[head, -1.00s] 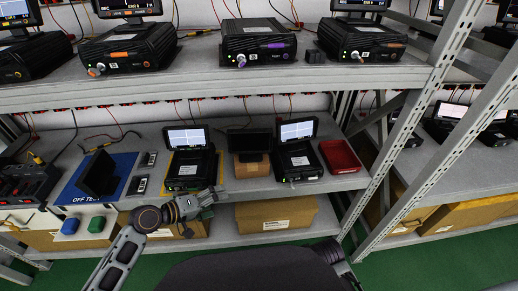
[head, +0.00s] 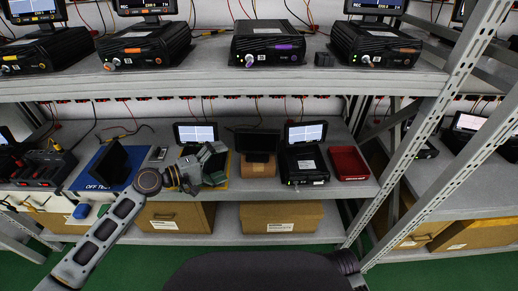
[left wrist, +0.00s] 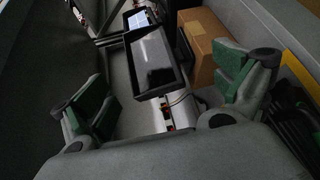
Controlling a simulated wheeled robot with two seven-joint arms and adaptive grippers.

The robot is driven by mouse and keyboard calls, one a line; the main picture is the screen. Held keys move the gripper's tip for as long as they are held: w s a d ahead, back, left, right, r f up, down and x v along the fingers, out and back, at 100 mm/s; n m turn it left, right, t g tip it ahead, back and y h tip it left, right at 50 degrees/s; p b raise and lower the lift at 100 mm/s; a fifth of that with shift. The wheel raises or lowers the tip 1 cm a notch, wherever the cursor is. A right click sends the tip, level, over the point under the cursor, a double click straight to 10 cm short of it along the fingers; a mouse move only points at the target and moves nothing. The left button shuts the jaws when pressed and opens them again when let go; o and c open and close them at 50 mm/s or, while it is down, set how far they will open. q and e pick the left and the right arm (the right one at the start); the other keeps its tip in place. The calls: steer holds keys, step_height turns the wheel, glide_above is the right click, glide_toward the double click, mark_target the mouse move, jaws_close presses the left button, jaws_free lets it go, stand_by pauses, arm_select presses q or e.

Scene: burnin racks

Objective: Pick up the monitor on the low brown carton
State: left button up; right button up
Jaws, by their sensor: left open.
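The monitor (head: 257,140) is a small dark screen on the low brown carton (head: 258,168), on the middle shelf. In the left wrist view the monitor (left wrist: 157,58) shows as a black panel, with a brown carton (left wrist: 203,45) beside it. My left gripper (head: 214,160) is just left of the monitor, in front of a black recorder. Its green-padded jaws are open and empty; in the left wrist view the gripper (left wrist: 165,85) has the monitor ahead between its fingers, not touching them. My right gripper is not in view.
A black recorder with a lit screen (head: 304,163) stands close right of the carton, then a red tray (head: 348,163). A dark monitor (head: 112,162) stands on a blue mat at left. The upper shelf (head: 212,74) overhangs; a slotted post (head: 412,130) is at right.

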arm_select(q)
steer(key=shift+w+a+r+n, duration=0.15)
steer(key=shift+w+r+n, duration=0.15)
steer(key=shift+r, duration=0.2)
steer(key=shift+w+a+r+n, duration=0.1)
steer(key=shift+w+r+n, duration=0.15)
steer(key=shift+r, duration=0.25)
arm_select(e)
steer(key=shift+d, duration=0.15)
arm_select(q)
glide_toward(258, 144)
steer(key=shift+w+d, duration=0.3)
steer(key=shift+d, duration=0.45)
steer(key=shift+w+d, duration=0.3)
steer(key=shift+d, duration=0.5)
steer(key=shift+w+d, duration=0.1)
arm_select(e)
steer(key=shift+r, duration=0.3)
